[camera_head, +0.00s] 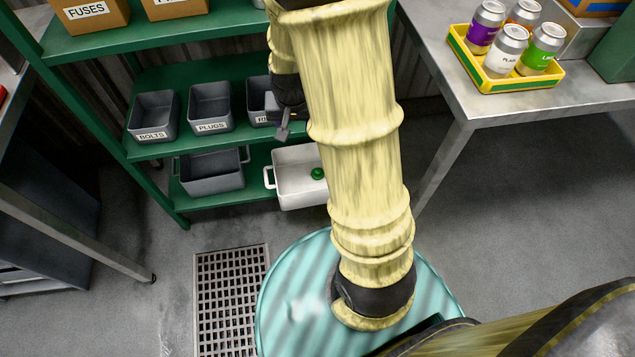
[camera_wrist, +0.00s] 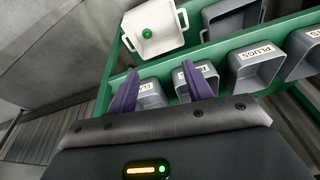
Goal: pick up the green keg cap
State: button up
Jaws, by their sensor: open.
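The green keg cap (camera_head: 317,173) is a small round knob-like piece inside a white handled bin (camera_head: 290,192) on the green rack's lower shelf. In the wrist view the cap (camera_wrist: 147,34) lies in the white bin (camera_wrist: 165,43) at the top, beyond my fingertips. My gripper (camera_wrist: 158,68) is open and empty, its two purple fingers spread. In the head view my gripper (camera_head: 284,130) is above and left of the cap, in front of the middle shelf. My arm hides the right part of the white bin in the head view.
Grey bins labelled bolts (camera_head: 152,116) and plugs (camera_head: 210,108) stand on the middle shelf. An unlabelled grey bin (camera_head: 211,173) sits left of the white bin. A table (camera_head: 470,100) at right holds a yellow tray (camera_head: 490,84) of several cans. A floor grate (camera_head: 228,300) lies in front.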

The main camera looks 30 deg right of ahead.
jog(key=w+d+f+m+h+b, duration=0.1)
jog(key=w+d+f+b, duration=0.2)
jog(key=f+b, duration=0.5)
jog(key=w+d+f+m+h+b, duration=0.1)
jog(key=w+f+b, duration=0.3)
jog(key=f, duration=1.3)
jog(key=w+d+f+m+h+b, duration=0.1)
jog(key=w+d+f+m+b, duration=0.2)
jog(key=f+b, duration=0.9)
jog(key=shift+w+d+f+b, duration=0.15)
jog(key=shift+w+d+b, duration=0.45)
jog(key=shift+w+d, duration=0.25)
jog(key=shift+f, duration=0.15)
jog(key=b+x, duration=0.6)
jog(key=x, duration=0.5)
jog(key=shift+w+f, duration=0.1)
jog(key=shift+w, duration=0.15)
